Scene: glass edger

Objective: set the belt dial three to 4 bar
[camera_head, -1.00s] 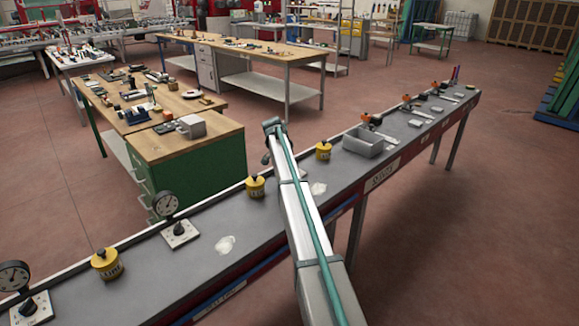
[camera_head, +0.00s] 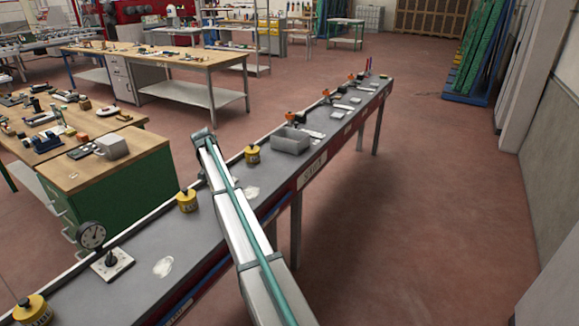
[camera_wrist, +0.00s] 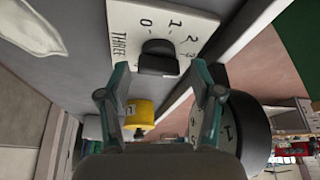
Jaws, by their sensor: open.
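In the wrist view, the belt dial three (camera_wrist: 157,52) is a black knob on a white plate marked THREE (camera_wrist: 122,28), with the figures 0, 1, 2 and 3 visible. The knob's pointer cannot be made out. My gripper (camera_wrist: 160,72) is open, one finger to each side of the knob in the picture; contact cannot be told. A round gauge (camera_wrist: 242,128) stands at the right, partly behind a finger, its reading unclear. In the head view, my arm hides this dial, and my fingers cannot be made out.
A yellow pot (camera_wrist: 140,113) also shows in the wrist view. A green cabinet (camera_head: 115,190) stands behind; open floor lies right.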

